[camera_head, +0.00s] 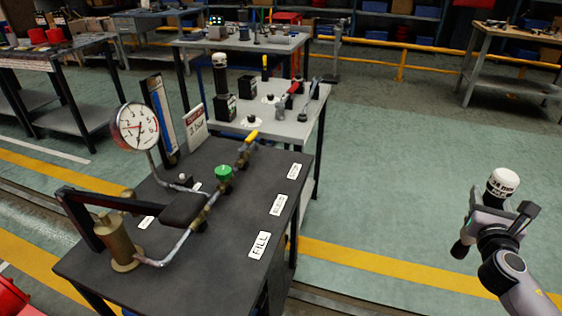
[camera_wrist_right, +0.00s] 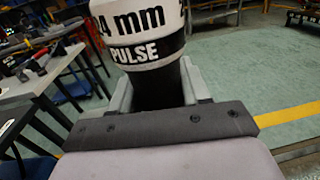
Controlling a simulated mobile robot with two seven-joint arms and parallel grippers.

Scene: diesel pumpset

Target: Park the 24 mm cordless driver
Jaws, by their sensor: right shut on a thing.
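The 24 mm cordless driver (camera_head: 503,182) has a white top with black lettering and a dark body. It is in my right gripper (camera_head: 487,214), at the right of the head view, over open floor and well away from the tables. My left gripper is not in view.
A grey table (camera_head: 303,125) holds black box-like holders (camera_head: 247,88), a similar white-topped tool (camera_head: 220,75) and a red-handled tool (camera_head: 291,92). The nearer dark bench (camera_head: 225,250) carries a gauge (camera_head: 135,127), pipework and a pump (camera_head: 119,243). Green floor between bench and gripper is clear.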

